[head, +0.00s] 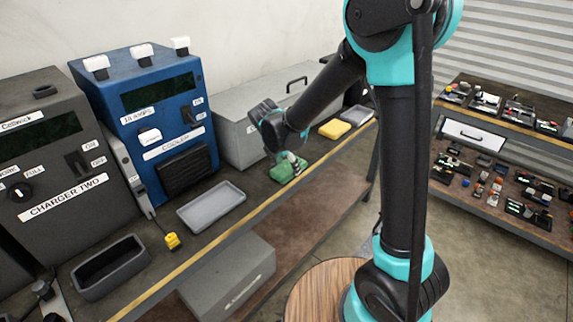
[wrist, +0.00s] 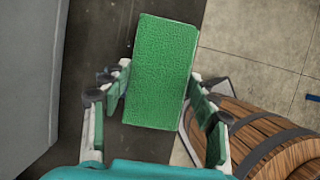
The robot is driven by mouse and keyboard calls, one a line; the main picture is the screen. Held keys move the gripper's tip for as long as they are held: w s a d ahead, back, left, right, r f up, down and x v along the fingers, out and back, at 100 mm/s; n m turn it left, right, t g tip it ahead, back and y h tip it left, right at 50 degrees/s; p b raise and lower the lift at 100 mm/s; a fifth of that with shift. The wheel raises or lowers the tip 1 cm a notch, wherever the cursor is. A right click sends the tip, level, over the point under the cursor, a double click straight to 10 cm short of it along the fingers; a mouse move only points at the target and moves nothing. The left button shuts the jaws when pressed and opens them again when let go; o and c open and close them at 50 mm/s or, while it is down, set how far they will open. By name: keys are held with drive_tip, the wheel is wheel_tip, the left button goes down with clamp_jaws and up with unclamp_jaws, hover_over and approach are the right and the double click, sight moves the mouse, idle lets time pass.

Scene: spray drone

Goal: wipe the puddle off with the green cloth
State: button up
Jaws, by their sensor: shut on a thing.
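The green cloth (head: 281,173) is at my gripper (head: 293,160), over the dark workbench top in front of the grey metal case. In the wrist view the cloth (wrist: 161,72) is a flat, textured green block between the two fingers of my gripper (wrist: 160,98), which is shut on it. The cloth looks close to the bench top, but I cannot tell whether it touches. I cannot make out the puddle in either view; the cloth and gripper hide part of the bench.
A yellow sponge (head: 334,129) and a grey pad (head: 357,115) lie farther along the bench. A shallow grey tray (head: 211,205) lies nearer, beside the blue cooler unit (head: 150,115). A wooden barrel (wrist: 275,140) stands beyond the bench's yellow-striped front edge.

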sight(288, 167)
drive_tip(key=shift+r, duration=3)
drive_tip(key=shift+r, duration=0.1)
wheel_tip(288, 167, up, 3)
drive_tip(key=shift+f, duration=0.1)
